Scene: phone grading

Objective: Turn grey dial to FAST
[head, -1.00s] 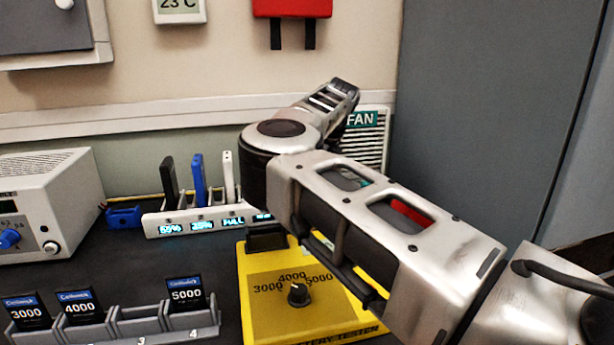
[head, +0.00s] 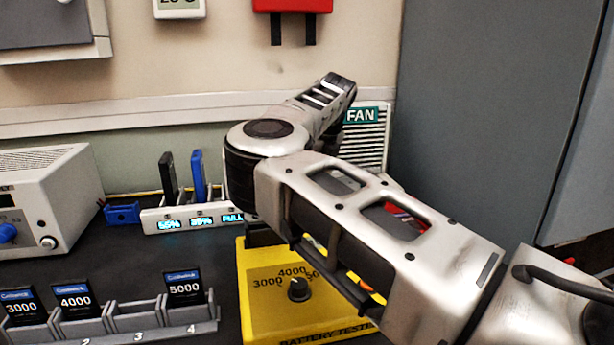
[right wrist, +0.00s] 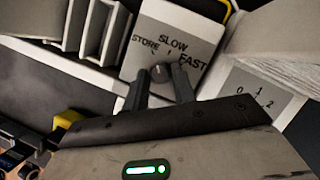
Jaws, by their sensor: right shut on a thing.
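The grey dial (right wrist: 160,73) sits on a pale panel (right wrist: 193,28) marked STORE, SLOW and FAST in the right wrist view. My right gripper (right wrist: 161,77) has one dark finger on each side of the dial and is shut on it. The dial's pointer is too small and too covered to read; FAST (right wrist: 191,67) is to its right and SLOW above it. In the head view my right arm crosses the picture, and the dial and the right fingertips are hidden. My left gripper is in neither view.
A second panel marked 0, 1, 2 (right wrist: 258,94) is close on the right in the wrist view. In the head view, a yellow battery tester (head: 258,318) lies under my arm, beside a grey slotted rack (head: 140,320), a charger (head: 150,222) and a FAN panel (head: 372,140).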

